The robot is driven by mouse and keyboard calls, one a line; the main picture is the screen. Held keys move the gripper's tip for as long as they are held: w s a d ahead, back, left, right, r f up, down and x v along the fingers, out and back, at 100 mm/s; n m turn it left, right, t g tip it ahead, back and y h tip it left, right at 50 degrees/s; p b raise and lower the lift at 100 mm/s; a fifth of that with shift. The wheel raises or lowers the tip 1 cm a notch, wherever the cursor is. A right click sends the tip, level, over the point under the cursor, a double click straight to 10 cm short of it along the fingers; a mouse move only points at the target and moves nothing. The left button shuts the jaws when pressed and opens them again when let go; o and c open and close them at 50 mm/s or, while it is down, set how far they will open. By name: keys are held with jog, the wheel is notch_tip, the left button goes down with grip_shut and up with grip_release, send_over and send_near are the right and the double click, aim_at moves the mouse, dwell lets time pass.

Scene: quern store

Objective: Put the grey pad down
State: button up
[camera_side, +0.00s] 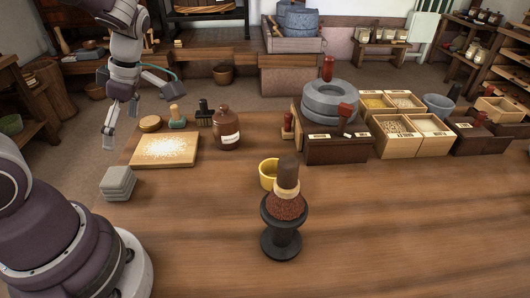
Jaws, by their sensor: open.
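A grey pad (118,182), a squarish block that looks layered like a small stack, rests on the wooden table near its left edge. My gripper (121,124) hangs above and behind the pad, beyond the table's left edge in the picture. Its fingers are apart with nothing between them, and it does not touch the pad.
A board with white powder (150,158) lies behind the pad, with a brown jar (227,130) to its right. A yellow cup (268,174) and a brush on a black stand (281,243) are mid-table. Grain boxes (399,147) and grey rings (331,110) stand at right. The front right is clear.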

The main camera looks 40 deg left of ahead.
jog(key=d+r+m+t+h, duration=0.1)
jog(key=d+r+m+t, duration=0.2)
jog(key=m, duration=1)
jog(key=d+r+m+t+h, duration=0.2)
jog(key=d+r+m+t, duration=0.2)
jog(key=d+m, duration=0.5)
jog(key=m+t, duration=0.1)
jog(key=m, duration=0.3)
jog(key=shift+d+r+t, duration=0.25)
jog(key=shift+d+t, duration=0.05)
